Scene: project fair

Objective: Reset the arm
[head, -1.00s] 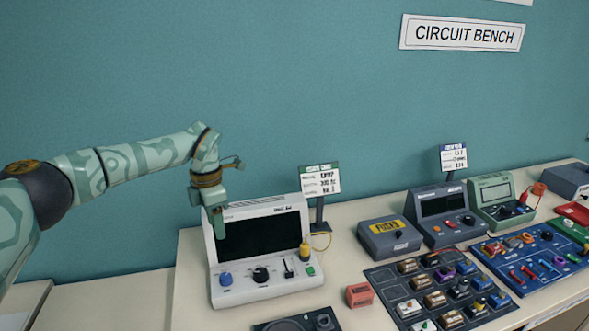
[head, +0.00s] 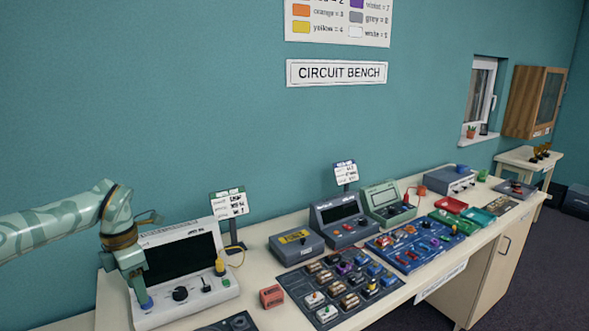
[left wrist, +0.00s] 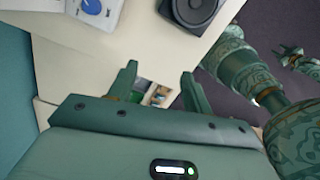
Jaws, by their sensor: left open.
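My left gripper (head: 145,302) is at the left of the head view, pointing down in front of the white bench instrument (head: 185,295), close to its blue knob as seen there. I cannot tell whether it touches. In the left wrist view my left gripper (left wrist: 158,76) has its two fingers apart with nothing between them. In that view the blue knob (left wrist: 91,6) shows at the top. My patterned right arm (left wrist: 240,65) stands at the right, and my right gripper (left wrist: 298,60) is small at the edge; its jaws are unclear.
A speaker-like black part (left wrist: 195,10) lies on the bench. In the head view, a red block (head: 271,297), a grey fuse box (head: 296,251), a dark component tray (head: 322,313) and a blue board (head: 425,258) stand to the right. Dark floor (head: 530,270) lies beyond the bench.

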